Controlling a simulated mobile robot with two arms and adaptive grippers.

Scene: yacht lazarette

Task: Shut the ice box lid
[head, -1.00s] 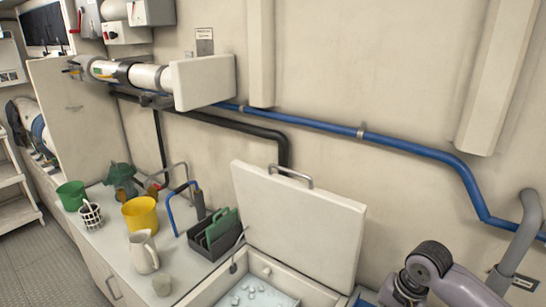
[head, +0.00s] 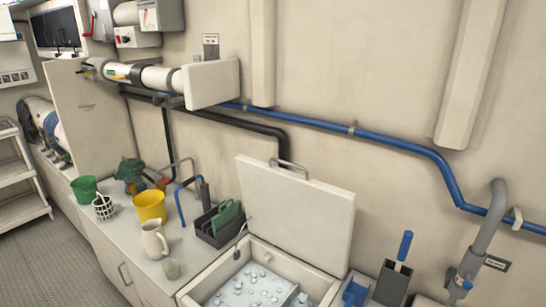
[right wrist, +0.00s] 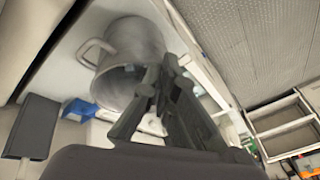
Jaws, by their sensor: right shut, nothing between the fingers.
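The ice box lid (head: 298,212) is a white panel standing open in the head view, near upright and leaning back toward the wall. A grey bar handle (head: 290,166) sits on its top edge. The ice box (head: 312,276) below is open, with ice (head: 250,288) inside; its front is cut off by the picture's edge. My right gripper (right wrist: 160,76) shows only in the right wrist view, with its dark fingers together and empty. A metal pot lies behind the fingers there. I cannot tell how far the gripper is from the lid. My left gripper is not in view.
A dark caddy with green boards (head: 222,222) stands just left of the lid. A white jug (head: 154,240) and a yellow bucket (head: 150,206) are farther left. A dark holder with a blue-handled tool (head: 394,284) is right of the box. The metal pot (right wrist: 132,58) has a side handle.

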